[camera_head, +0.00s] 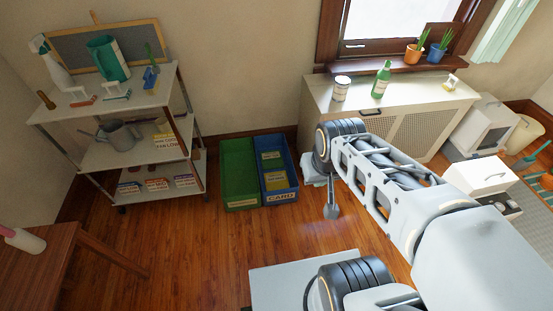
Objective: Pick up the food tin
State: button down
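A tin (341,88) with a pale label stands upright on the left end of the low cabinet (318,100) under the window. It looks like the food tin, but its label is too small to read. A green bottle (381,79) stands to its right. My gripper (331,211) hangs below my arm's dark joint, over the wooden floor in front of the cabinet. It is apart from the tin and lower in the picture. It is small here, and whether its fingers are open or shut does not show. I see nothing held in it.
A green crate (239,203) and a blue card crate (280,197) stand on the floor by the wall. A shelf trolley (106,154) stands left. A wooden table (42,262) is at lower left. White boxes (484,174) are at right. Floor between is clear.

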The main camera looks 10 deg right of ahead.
aim_at(340, 89)
jog(key=z, duration=1.6)
jog(key=i, duration=1.45)
jog(key=u, duration=3.4)
